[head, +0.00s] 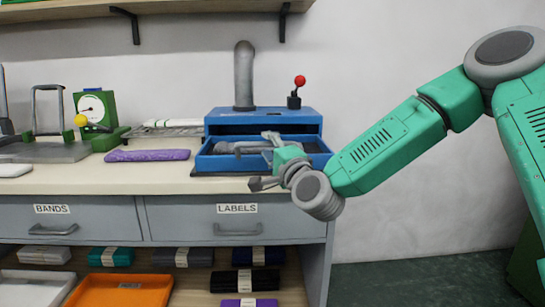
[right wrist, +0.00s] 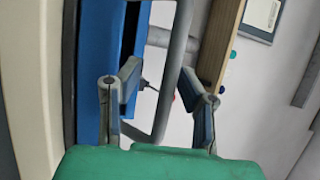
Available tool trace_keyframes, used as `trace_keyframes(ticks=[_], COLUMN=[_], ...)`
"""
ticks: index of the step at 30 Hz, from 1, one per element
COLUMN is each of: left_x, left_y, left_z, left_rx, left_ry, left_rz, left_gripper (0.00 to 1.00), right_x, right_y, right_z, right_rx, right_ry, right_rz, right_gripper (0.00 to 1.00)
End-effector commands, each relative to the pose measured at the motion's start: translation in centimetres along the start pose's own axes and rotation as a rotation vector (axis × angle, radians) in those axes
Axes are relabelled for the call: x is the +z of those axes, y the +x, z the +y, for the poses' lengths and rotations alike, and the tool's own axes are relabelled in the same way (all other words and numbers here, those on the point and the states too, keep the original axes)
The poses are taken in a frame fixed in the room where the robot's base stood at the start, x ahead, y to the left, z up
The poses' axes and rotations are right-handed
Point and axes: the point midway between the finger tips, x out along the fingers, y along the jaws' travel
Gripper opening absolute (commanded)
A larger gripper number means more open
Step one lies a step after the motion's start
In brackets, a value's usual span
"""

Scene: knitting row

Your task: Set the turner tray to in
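The turner (head: 262,122) is a blue box on the bench, with a grey pipe and a red-knobbed lever on top. Its blue tray (head: 210,163) sticks out at the front, and a grey cylinder shape (head: 238,148) lies in it. My right gripper (head: 268,160) is at the tray's front right. In the right wrist view my right gripper (right wrist: 160,85) is open, with a grey bar (right wrist: 172,80), seemingly the tray's handle, between its parted fingers. I cannot tell whether a finger touches it. My left gripper is not in view.
A purple bundle (head: 148,155) and a rack with a white item (head: 165,129) lie left of the turner. A green dial gauge (head: 95,108) stands further left. Drawers and an orange tray (head: 120,290) are below. The wall is close behind.

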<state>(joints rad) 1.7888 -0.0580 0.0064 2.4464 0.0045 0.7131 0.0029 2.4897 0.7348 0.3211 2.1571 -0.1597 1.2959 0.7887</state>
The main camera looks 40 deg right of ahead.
Motion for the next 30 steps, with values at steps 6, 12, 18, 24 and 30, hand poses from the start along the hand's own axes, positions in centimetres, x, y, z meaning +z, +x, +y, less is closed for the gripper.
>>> trace_keyframes(ticks=[6,12,18,24,30], left_x=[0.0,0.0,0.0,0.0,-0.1], left_y=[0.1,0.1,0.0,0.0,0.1], left_z=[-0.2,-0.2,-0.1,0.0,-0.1], left_rx=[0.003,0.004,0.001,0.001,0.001], left_ry=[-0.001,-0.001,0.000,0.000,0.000], left_rz=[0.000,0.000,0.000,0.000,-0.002], left_gripper=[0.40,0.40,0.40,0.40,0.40], right_x=[0.9,1.4,1.3,1.4,1.6], right_y=[-4.4,-8.4,-10.7,-11.1,-11.1], right_z=[-0.3,-0.3,-0.3,-0.3,-0.4], right_rx=[0.001,0.002,-0.001,0.000,-0.001], right_ry=[-0.004,-0.009,-0.008,-0.009,-0.011], right_rz=[-0.007,-0.010,-0.010,-0.010,-0.011], right_gripper=[0.33,0.33,0.33,0.33,0.33])
